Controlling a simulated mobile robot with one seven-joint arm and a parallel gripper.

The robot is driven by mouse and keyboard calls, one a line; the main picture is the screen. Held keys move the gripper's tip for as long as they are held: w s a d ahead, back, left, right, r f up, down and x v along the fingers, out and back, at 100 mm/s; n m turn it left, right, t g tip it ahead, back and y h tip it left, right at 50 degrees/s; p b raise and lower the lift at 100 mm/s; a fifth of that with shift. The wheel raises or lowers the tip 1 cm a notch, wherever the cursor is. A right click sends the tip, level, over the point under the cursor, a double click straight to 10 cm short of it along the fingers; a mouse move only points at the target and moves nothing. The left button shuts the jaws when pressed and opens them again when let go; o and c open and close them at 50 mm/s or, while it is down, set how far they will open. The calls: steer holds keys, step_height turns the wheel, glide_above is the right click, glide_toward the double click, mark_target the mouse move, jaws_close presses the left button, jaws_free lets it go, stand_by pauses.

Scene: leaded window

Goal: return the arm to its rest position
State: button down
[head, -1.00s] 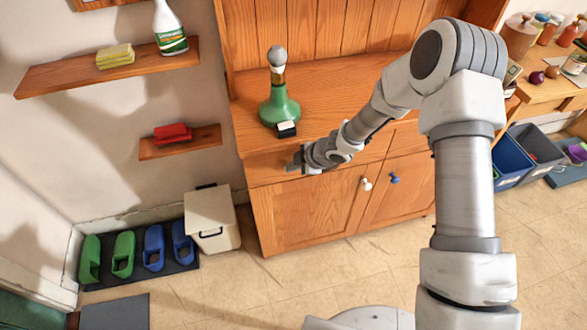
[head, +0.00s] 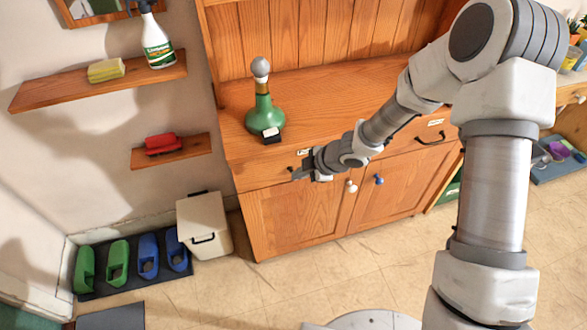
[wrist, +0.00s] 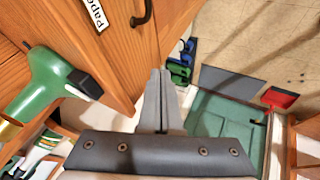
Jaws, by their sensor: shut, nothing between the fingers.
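My arm reaches from the right of the head view, bent at the elbow, towards the front of the wooden cabinet (head: 295,225). My gripper (head: 299,173) is in front of the cabinet's upper drawer row, below and right of the green bottle. In the wrist view my gripper (wrist: 160,73) has its two fingers together, with nothing between them. Whether the fingertips touch the drawer front cannot be told from the head view.
A green bottle (head: 264,115) with a round grey stopper stands on the cabinet top. Wall shelves (head: 100,82) are at the left. A lidded bin (head: 204,225) and a mat with green and blue shoe-like items (head: 148,256) are on the floor. Open floor (head: 380,275) lies in front of the cabinet.

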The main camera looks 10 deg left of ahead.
steer(key=shift+d+r, duration=0.15)
steer(key=w+d+r+m+t+h, duration=0.2)
steer(key=d+r+m+h, duration=0.15)
steer(key=d+r, duration=0.4)
steer(key=w+d+r+m+t+h, duration=0.2)
steer(key=w+d+r+m, duration=0.15)
steer(key=d+r, duration=0.4)
steer(key=s+d+r+m+h, duration=0.3)
steer(key=s+d+r+m, duration=0.4)
steer(key=r, duration=0.3)
steer(key=s+d+r+m, duration=0.2)
steer(key=s+r+m, duration=0.1)
steer(key=s, duration=0.6)
steer(key=s+d+r+m+g+y, duration=0.1)
steer(key=s+d+r+m, duration=0.1)
steer(key=s+m, duration=0.4)
steer(key=s+r, duration=0.1)
steer(key=s, duration=0.3)
steer(key=shift+s+r, duration=0.25)
steer(key=shift+s, duration=0.05)
steer(key=shift+y, duration=0.25)
